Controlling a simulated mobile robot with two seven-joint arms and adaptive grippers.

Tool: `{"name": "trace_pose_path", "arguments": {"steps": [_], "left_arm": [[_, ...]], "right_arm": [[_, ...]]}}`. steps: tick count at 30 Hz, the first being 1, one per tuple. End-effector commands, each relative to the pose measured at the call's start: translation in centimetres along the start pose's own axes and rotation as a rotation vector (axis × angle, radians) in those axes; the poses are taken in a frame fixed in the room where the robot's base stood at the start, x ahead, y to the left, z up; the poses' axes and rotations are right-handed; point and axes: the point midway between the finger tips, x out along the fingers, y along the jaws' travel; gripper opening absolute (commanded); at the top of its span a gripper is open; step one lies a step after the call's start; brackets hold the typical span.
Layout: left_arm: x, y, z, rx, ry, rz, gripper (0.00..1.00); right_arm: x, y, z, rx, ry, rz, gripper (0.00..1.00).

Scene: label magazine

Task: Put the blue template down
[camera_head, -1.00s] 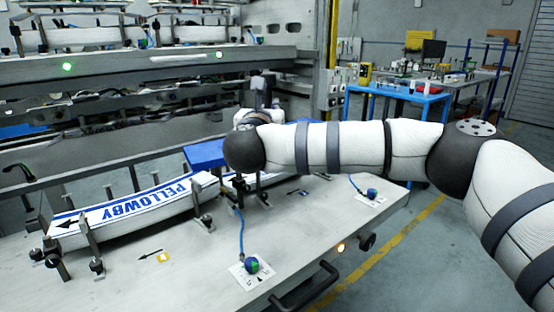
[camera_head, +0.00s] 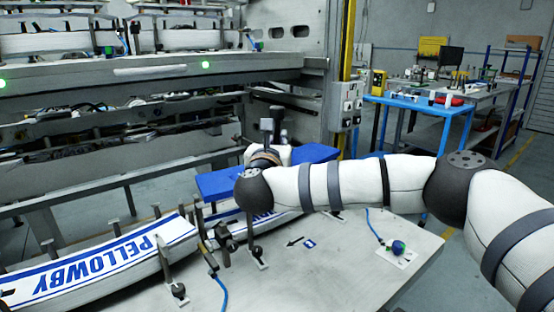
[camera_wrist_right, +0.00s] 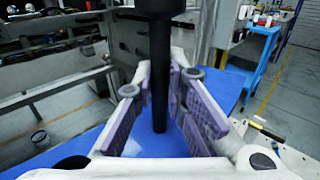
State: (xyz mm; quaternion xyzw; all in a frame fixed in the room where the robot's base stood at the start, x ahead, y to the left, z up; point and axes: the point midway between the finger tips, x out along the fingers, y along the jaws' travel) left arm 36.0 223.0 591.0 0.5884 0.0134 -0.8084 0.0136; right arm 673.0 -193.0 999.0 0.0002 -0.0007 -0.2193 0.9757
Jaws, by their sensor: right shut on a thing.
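The blue template (camera_head: 218,184) is a flat blue board above the far end of the curved label strips, and my right arm hides its middle. My right gripper (camera_head: 268,148) is over the board. In the right wrist view, the gripper (camera_wrist_right: 162,88) is shut on the template's upright black handle (camera_wrist_right: 159,100), with the blue board (camera_wrist_right: 65,152) spread below. I cannot tell whether the board touches what is under it. My left gripper is out of view.
A curved white strip marked PELLOWBY (camera_head: 105,258) lies in clamps on the grey table (camera_head: 330,275). The blue side table (camera_head: 420,101) stands behind. The grey machine frame (camera_head: 285,68) rises behind the template.

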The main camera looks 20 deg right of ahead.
Motion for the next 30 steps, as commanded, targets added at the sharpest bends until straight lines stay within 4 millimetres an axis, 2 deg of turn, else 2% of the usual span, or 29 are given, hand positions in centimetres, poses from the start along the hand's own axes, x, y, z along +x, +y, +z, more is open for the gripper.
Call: {"name": "trace_pose_path", "arguments": {"steps": [4,10,11,13,24,26,30], "left_arm": [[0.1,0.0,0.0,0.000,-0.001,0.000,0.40],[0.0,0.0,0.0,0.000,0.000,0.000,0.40],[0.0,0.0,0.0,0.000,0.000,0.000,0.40],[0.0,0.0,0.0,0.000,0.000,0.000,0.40],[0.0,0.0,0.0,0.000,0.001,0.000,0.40],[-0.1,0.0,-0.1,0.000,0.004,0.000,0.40],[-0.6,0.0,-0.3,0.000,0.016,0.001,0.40]], "right_arm": [[0.0,0.0,-2.5,-0.001,-0.001,-0.001,0.00],[0.0,-0.1,-2.7,0.001,-0.004,-0.001,0.00],[0.0,-0.1,-2.9,0.000,-0.001,-0.001,0.16],[0.0,-0.1,-2.9,-0.001,-0.001,-0.001,0.32],[-0.2,0.0,-2.8,0.000,0.000,0.002,0.32],[-0.7,0.1,-2.8,0.000,0.000,0.004,0.32],[-3.2,0.1,-2.6,0.001,-0.001,0.007,0.32]]}}
